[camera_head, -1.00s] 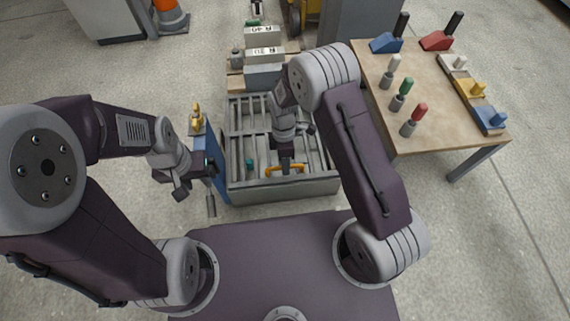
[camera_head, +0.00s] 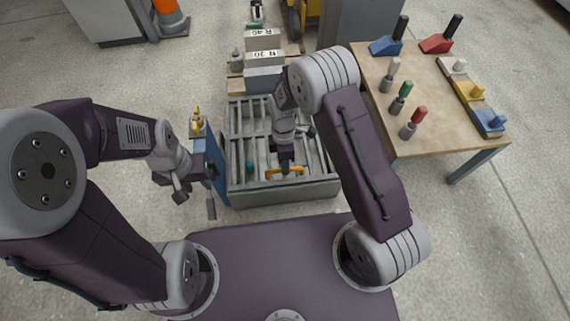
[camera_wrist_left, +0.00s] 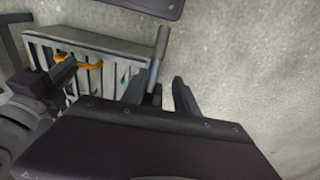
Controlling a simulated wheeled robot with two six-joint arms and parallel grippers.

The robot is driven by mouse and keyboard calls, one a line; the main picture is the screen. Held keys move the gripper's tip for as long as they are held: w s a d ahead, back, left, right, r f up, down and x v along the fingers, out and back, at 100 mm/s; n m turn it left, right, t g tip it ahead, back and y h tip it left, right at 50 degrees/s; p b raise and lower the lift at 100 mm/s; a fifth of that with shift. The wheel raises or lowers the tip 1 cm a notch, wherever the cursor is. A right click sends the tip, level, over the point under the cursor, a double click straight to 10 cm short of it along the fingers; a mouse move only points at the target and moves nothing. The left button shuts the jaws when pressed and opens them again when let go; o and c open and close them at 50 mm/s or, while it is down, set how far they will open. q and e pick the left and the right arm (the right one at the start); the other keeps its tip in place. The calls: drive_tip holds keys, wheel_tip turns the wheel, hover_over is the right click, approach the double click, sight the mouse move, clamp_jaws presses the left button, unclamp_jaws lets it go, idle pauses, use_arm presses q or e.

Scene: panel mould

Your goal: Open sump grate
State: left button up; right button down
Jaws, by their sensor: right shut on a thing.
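The grey slatted sump grate (camera_head: 237,152) lies over a box-like frame in front of me, with an orange handle (camera_head: 298,171) near its front edge. My right gripper (camera_head: 285,170) is shut on that handle. The grate and handle also show at the upper left of the left wrist view (camera_wrist_left: 97,65). My left gripper (camera_head: 190,185) is left of the frame, beside a blue panel (camera_head: 219,178). In the left wrist view its two fingers (camera_wrist_left: 160,92) stand apart. A grey rod (camera_wrist_left: 159,55) shows just beyond the gap; I see no contact.
Grey weights (camera_head: 263,58) stand behind the grate. A wooden table (camera_head: 440,110) with coloured handles and blocks is at the right. A traffic cone (camera_head: 171,18) stands at the back left. Floor is clear between the frame and the table legs.

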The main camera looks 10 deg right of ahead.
idle(0.7)
